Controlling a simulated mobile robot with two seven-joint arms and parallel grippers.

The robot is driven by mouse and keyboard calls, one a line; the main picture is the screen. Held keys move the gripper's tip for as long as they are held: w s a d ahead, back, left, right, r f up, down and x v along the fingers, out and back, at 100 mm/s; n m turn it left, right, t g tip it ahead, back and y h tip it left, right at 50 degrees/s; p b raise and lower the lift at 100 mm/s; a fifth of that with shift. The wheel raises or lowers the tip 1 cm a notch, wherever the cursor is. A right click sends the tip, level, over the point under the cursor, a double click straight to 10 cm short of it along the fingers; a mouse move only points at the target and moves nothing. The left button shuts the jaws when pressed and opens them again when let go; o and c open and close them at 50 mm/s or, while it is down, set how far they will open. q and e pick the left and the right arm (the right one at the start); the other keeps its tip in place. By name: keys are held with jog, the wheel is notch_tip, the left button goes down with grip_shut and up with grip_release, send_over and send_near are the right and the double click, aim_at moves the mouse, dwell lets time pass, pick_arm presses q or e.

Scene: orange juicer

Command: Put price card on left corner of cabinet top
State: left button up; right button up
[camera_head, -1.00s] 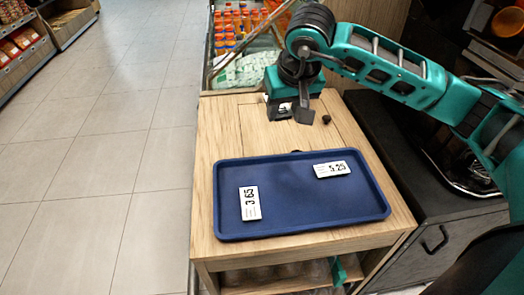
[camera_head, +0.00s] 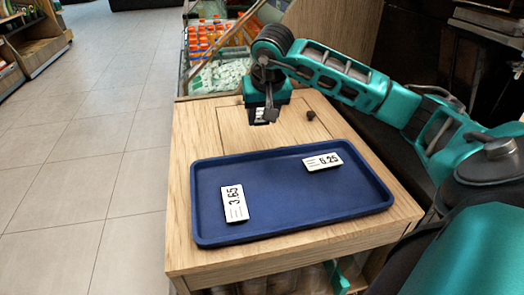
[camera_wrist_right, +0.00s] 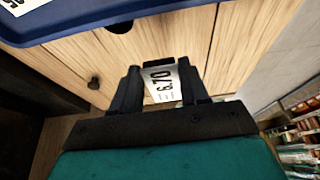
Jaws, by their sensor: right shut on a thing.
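A white price card (camera_wrist_right: 163,86) reading 6.70 is gripped between the fingers of my right gripper (camera_wrist_right: 164,88) in the right wrist view. In the head view my right gripper (camera_head: 263,116) is over the back part of the wooden cabinet top (camera_head: 205,125), behind the tray. The card is mostly hidden there. I cannot tell whether it touches the wood. The back left corner of the cabinet top is bare. My left gripper is not in view.
A blue tray (camera_head: 275,205) covers the front of the top, with price cards 3.65 (camera_head: 234,204) and 6.25 (camera_head: 322,162) in it. A small dark knob (camera_head: 311,115) stands right of the gripper. A case of orange bottles (camera_head: 210,40) is behind. Open floor lies left.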

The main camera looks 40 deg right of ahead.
jog(key=shift+f+b, duration=1.1)
jog(key=shift+f, duration=3.45)
jog(key=o, duration=1.1)
